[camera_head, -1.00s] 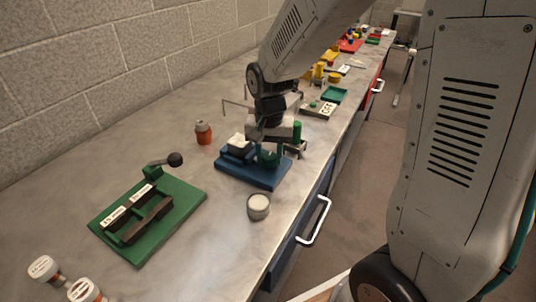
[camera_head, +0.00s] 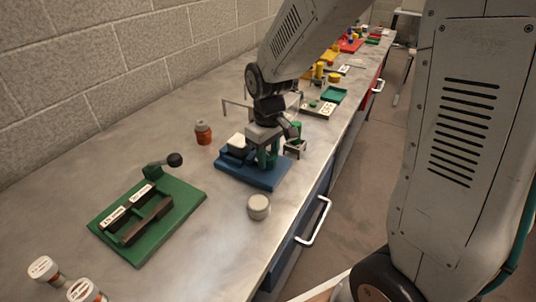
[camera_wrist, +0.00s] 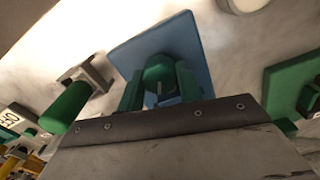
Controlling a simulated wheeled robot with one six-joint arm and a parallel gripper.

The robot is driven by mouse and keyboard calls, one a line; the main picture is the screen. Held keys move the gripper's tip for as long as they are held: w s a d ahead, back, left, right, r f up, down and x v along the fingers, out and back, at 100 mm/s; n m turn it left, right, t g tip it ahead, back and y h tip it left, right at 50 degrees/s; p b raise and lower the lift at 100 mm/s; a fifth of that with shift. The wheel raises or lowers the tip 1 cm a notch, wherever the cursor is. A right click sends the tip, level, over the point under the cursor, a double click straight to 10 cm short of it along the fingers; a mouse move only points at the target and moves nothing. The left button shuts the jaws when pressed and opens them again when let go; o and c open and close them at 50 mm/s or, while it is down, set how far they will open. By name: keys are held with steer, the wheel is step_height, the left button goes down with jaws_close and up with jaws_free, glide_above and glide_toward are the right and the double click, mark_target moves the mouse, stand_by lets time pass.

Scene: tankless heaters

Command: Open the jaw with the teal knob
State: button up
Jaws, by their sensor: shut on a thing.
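A blue base plate (camera_head: 262,181) with a pale block (camera_head: 238,142) on its left part sits on the bench. The teal knob (camera_wrist: 159,70) stands over the blue plate (camera_wrist: 190,35) in the wrist view, with a light mark on its side. My gripper (camera_head: 267,158) is over the right part of the plate. In the wrist view the green fingers of my gripper (camera_wrist: 160,88) are on either side of the knob, shut on it. The knob is mostly hidden by my gripper in the head view. I cannot tell how far the jaw is open.
A green fixture (camera_head: 175,226) with a black-knobbed lever is at front left. An orange-red jar (camera_head: 203,132) and a white-lidded jar (camera_head: 258,207) stand near the blue plate. A grey bracket (camera_head: 297,148) with a green cylinder is close on the right. A wall runs behind the bench.

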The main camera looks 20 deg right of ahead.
mark_target(268, 155)
steer(key=shift+n, duration=1.4)
steer(key=shift+a, duration=0.1)
steer(key=o, duration=1)
steer(key=shift+a, duration=0.1)
step_height(268, 155, up, 8)
steer(key=shift+f, duration=0.1)
